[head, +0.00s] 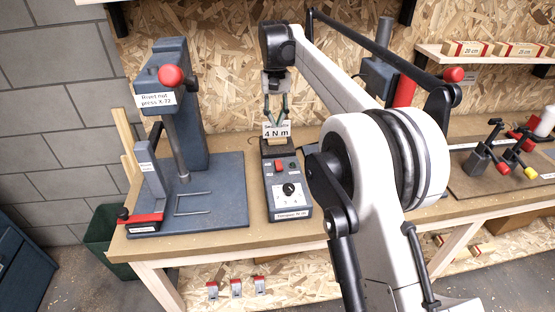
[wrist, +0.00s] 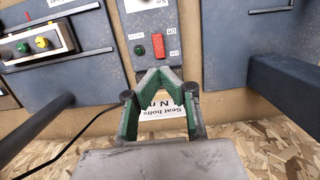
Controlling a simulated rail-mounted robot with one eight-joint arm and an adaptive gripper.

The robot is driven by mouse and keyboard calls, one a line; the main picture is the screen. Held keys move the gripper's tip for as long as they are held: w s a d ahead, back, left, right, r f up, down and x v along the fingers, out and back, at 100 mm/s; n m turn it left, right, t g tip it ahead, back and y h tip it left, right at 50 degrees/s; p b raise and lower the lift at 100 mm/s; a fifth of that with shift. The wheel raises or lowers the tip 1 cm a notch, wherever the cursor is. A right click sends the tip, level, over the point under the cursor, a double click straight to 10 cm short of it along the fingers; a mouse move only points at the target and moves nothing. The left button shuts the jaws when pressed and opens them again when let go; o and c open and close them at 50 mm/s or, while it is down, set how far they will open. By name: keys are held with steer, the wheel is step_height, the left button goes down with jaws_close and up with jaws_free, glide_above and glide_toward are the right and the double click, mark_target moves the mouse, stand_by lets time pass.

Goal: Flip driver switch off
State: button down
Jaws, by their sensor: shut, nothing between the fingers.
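The driver's control box (head: 287,198) stands on the workbench, dark grey with a dial. Its red rocker switch (head: 279,164) is near the box's far end. In the wrist view the red switch (wrist: 158,46) has small labels beside it and a green spot to its left. I cannot tell which way the switch is set. My gripper (head: 276,116) points down above the back of the box, in front of the "Seat bolts 4 N m" sign (head: 277,131). In the wrist view its green-lined fingers (wrist: 158,73) meet at the tips, empty, apparently apart from the switch, and partly hide the sign.
A rivet nut press (head: 191,110) with a red knob stands left of the box. A dark press-like tool with a red column (head: 404,92) is at the right. Clamps with coloured tips (head: 503,169) sit on the far right bench. Bare bench (head: 237,236) shows in front.

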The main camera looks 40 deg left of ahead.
mark_target(278, 166)
steer(key=f, duration=0.4)
steer(key=s+d+f+p, duration=0.1)
steer(key=f, duration=0.8)
steer(key=shift+s+d+f, duration=0.25)
steer(key=shift+d+f, duration=0.05)
steer(key=shift+f, duration=0.05)
